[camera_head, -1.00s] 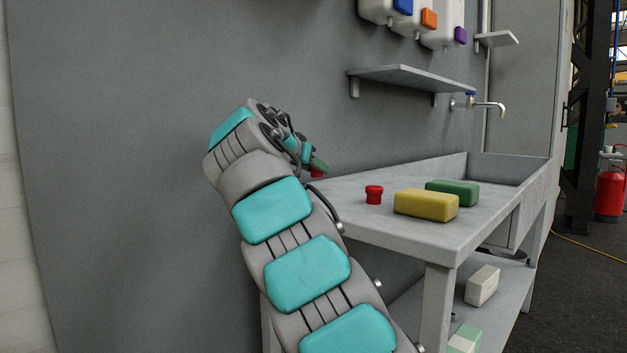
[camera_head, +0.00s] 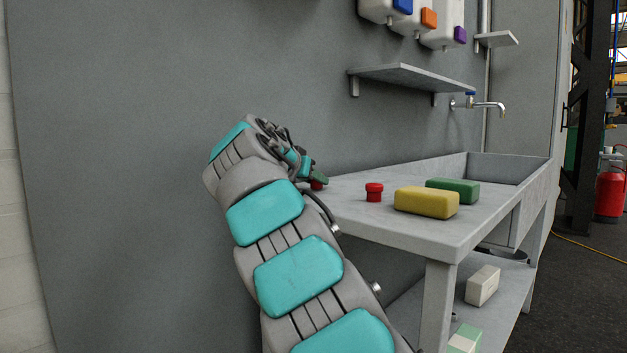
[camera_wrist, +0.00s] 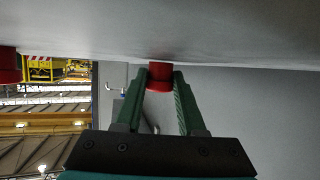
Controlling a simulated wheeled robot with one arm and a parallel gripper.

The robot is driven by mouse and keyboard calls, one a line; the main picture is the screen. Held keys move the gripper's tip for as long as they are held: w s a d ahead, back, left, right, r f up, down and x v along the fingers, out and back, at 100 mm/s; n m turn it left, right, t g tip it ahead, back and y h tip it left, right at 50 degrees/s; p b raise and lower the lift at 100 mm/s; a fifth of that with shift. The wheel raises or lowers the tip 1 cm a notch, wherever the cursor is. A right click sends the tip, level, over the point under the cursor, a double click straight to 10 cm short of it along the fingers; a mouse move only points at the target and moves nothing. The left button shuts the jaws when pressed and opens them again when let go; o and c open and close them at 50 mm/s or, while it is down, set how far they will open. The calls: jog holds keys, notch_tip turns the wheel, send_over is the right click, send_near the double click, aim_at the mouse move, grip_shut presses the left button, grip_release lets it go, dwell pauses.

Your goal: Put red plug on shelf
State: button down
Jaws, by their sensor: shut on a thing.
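My gripper (camera_head: 318,180) is low at the left end of the grey table, mostly hidden behind my own arm in the head view. In the wrist view its green fingers are shut on a red plug (camera_wrist: 160,76). That plug also shows in the head view (camera_head: 317,186), at the table top; I cannot tell whether it touches the surface. A second red plug (camera_head: 374,192) stands upright on the table, and its edge shows in the wrist view (camera_wrist: 8,66). A grey shelf (camera_head: 412,76) is on the wall above the table. A smaller shelf (camera_head: 498,39) is higher, to the right.
The table (camera_head: 400,236) also bears a yellow block (camera_head: 426,204) and a green block (camera_head: 453,190). A tap (camera_head: 488,107) juts from the wall right of the larger shelf. Dispensers (camera_head: 440,30) hang above it. The larger shelf's top looks bare.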

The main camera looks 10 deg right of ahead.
jog(key=shift+f, duration=0.3)
jog(key=c, duration=0.5)
grip_release()
jog(key=shift+r, duration=0.1)
